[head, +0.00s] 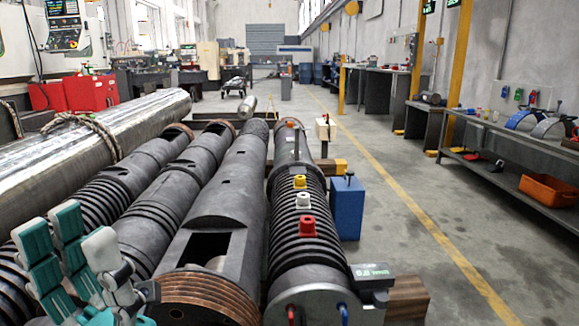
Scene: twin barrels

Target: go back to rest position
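My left gripper (68,238) shows at the lower left of the head view, with teal pads and grey-white finger links. Its fingers point up and stand apart, with nothing held between them. It is in front of the dark ribbed barrels; I cannot tell whether it touches them. The right barrel (305,260) carries a yellow, a white and a red connector on top. The barrel beside it (228,175) has a rectangular opening and a copper-coloured ribbed end. My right gripper is out of view.
A large shiny metal cylinder (130,118) with a rope around it lies at the left. A blue box (347,207) stands right of the barrels. A shelf bench (530,145) with an orange bin (548,190) is at the right. The floor (420,240) between is clear.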

